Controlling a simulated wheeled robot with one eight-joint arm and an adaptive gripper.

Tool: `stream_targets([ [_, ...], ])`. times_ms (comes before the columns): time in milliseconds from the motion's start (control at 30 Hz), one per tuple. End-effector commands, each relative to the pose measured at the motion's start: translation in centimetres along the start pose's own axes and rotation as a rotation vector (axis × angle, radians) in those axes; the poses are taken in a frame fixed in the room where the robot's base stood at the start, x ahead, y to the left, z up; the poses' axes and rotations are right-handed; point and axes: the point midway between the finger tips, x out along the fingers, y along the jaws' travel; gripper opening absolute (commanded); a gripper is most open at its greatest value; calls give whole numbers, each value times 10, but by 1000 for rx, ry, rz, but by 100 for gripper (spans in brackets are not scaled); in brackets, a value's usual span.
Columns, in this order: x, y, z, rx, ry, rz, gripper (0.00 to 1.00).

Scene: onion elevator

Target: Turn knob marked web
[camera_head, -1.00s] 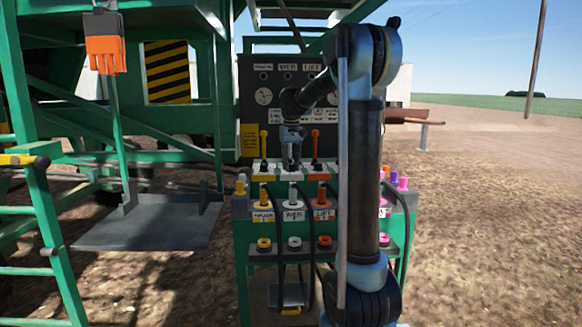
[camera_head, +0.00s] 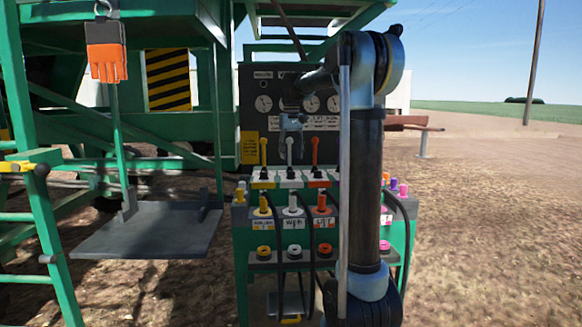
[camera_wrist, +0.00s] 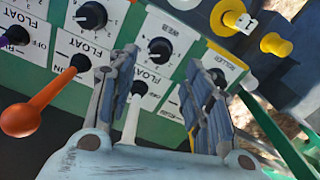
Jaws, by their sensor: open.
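The web knob (camera_wrist: 160,48) is a round black dial with a pointer line on a white label in the wrist view. The label print appears upside down and seems to read WEB. My gripper (camera_wrist: 161,64) is open and empty, with one finger on either side of the space just below this knob. Whether a finger touches the panel I cannot tell. A white lever (camera_wrist: 130,120) rises between the fingers. In the head view my gripper (camera_head: 291,122) hangs above the white lever (camera_head: 290,150), in front of the gauge board; the knob cannot be made out there.
Similar black knobs flank it, one on the left (camera_wrist: 93,15) and one on the right (camera_wrist: 217,77). An orange lever (camera_wrist: 40,110) stands left of the gripper. In the head view, yellow (camera_head: 263,152) and orange (camera_head: 314,150) levers flank the white one. Hoses hang below.

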Motion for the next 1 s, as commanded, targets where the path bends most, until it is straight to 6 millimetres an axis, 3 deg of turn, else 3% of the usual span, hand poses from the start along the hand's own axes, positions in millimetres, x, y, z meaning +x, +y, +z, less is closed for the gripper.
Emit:
stream_targets([
  [100,-19,0,0,0,0,0,46],
  [300,-37,0,0,0,0,0,46],
  [767,-40,0,1,1,0,0,46],
  [867,-38,2,11,6,3,0,46],
  [1000,-31,6,41,21,16,2,46],
])
